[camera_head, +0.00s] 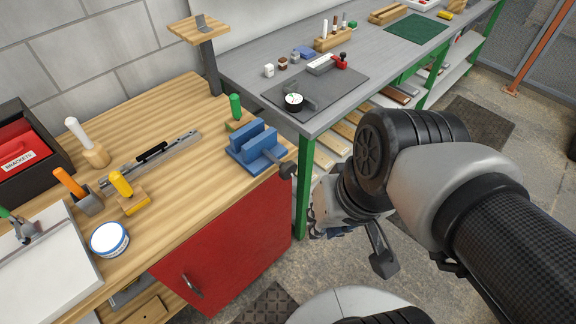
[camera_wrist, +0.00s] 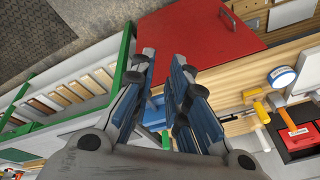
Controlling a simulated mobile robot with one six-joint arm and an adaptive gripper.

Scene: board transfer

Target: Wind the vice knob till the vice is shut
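The blue vice (camera_head: 250,158) stands at the right front corner of the wooden bench, with a visible gap between its two jaws. Its dark knob (camera_head: 287,170) sticks out past the bench edge toward my arm. My gripper (camera_head: 320,230) is to the right of and below the knob in the head view, apart from it. In the wrist view my gripper (camera_wrist: 164,62) has its blue-padded fingers apart, with nothing held between them. Part of the blue vice (camera_wrist: 156,103) shows behind the fingers there; the knob cannot be made out in that view.
A red cabinet (camera_head: 235,245) is under the wooden bench (camera_head: 190,100). A green-handled tool (camera_head: 235,106) stands behind the vice. A grey bench (camera_head: 245,72) with a green leg (camera_head: 305,185) stands close to my arm. Open floor lies in front.

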